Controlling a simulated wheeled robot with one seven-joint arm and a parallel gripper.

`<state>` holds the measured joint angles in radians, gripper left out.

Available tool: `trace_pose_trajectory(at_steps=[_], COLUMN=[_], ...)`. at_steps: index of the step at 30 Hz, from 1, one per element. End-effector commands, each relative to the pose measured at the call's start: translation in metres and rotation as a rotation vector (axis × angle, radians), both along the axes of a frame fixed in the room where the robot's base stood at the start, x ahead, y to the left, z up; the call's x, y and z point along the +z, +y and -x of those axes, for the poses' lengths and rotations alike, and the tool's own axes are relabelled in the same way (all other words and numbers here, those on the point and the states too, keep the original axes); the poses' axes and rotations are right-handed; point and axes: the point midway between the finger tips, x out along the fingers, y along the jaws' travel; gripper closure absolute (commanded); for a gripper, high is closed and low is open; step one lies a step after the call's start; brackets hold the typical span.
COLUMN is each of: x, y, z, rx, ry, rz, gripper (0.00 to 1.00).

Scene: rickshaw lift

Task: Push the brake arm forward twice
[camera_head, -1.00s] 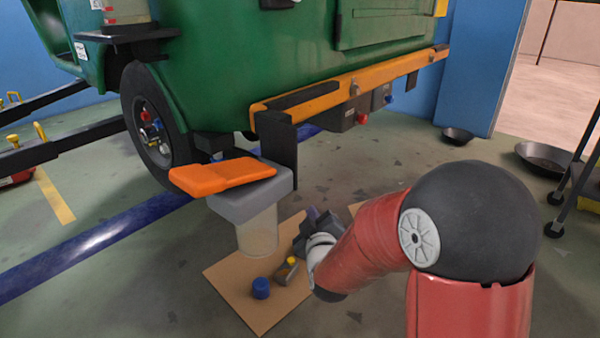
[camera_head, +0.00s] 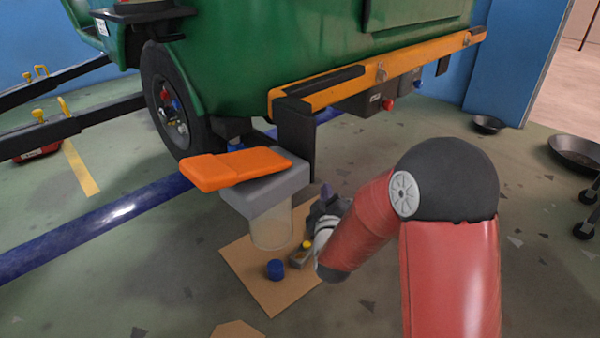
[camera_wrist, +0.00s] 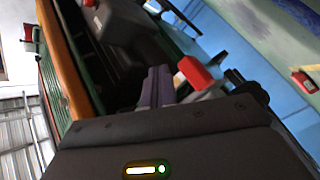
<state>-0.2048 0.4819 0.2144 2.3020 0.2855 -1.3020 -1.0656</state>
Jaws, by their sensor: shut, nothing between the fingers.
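My gripper (camera_head: 327,192) is low beside the lift stand, partly hidden behind my own arm in the head view. In the wrist view its dark purple fingers (camera_wrist: 158,86) are together and empty. A red block on a pale bar (camera_wrist: 195,74) is just right of the fingers in the wrist view; it may be the brake arm, and I cannot tell whether they touch. The head view does not show it clearly. The stand has a grey top (camera_head: 264,194) with an orange pad (camera_head: 237,169) over a clear cylinder (camera_head: 272,229).
The green rickshaw (camera_head: 270,50) with its orange bumper (camera_head: 410,66) stands above and behind the stand. A brown board (camera_head: 250,263) lies under the stand, with a blue cap (camera_head: 275,269) on it. Black pans (camera_head: 577,152) lie at the right. Floor in front is open.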

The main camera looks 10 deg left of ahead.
Motion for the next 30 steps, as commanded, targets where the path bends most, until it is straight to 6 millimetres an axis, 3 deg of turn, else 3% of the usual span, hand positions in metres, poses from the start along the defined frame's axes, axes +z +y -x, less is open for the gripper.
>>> trace_pose_trajectory(at_steps=[12, 30], x=[-0.002, -0.001], y=[0.042, 0.049], z=[-0.033, -0.038], rx=[-0.001, -0.001], ry=[-0.001, 0.001], rz=[0.000, 0.001], gripper=[1.00, 1.00])
